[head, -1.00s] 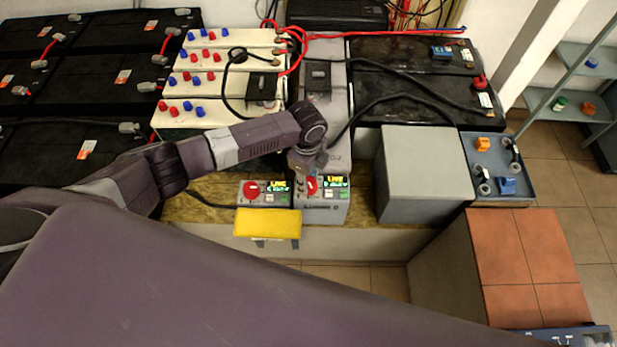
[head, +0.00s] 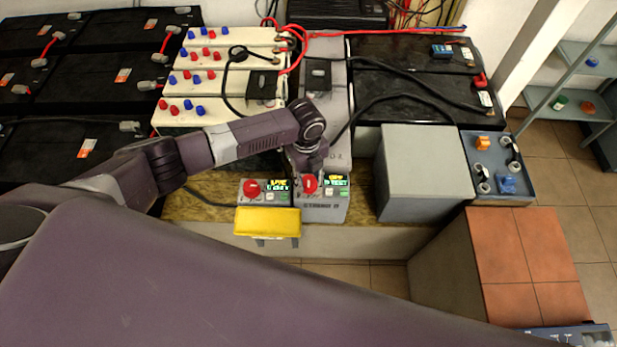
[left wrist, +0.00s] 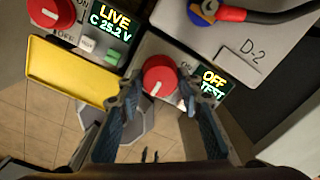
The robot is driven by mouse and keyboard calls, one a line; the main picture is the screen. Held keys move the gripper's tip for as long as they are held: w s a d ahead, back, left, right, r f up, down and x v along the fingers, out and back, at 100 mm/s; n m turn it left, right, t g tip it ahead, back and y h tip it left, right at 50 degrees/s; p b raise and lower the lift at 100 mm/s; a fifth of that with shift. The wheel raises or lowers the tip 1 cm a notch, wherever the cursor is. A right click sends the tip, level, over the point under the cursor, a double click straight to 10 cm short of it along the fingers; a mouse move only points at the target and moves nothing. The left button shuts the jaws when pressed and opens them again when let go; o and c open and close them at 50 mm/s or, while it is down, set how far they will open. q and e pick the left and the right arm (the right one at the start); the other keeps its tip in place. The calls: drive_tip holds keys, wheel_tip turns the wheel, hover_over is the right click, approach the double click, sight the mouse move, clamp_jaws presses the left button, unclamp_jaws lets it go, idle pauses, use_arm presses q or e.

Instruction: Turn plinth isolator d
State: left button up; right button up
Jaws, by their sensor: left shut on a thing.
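Plinth isolator d is a grey box with a red round knob (left wrist: 159,76) and a small display (left wrist: 213,84) that reads OFF and TEST in the left wrist view. In the head view its red knob (head: 310,184) sits at the plinth's front edge. My left gripper (left wrist: 157,95) has its fingers on both sides of the red knob and is shut on it; in the head view its fingertips are mostly hidden by the wrist. A label D-2 (left wrist: 254,50) shows on the grey casing behind. My right gripper is not in view.
A neighbouring isolator (left wrist: 52,12) with a red knob shows LIVE C 25.2 V. A yellow cover (head: 268,222) hangs in front of it. A grey box (head: 423,165) stands close on the right. Batteries and cables fill the back.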

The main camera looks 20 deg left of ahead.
sight(308, 181)
use_arm(q)
drive_tip(key=o, duration=1.2)
drive_tip(key=shift+c, duration=0.2)
wheel_tip(308, 181, up, 12)
drive_tip(key=shift+s, duration=0.1)
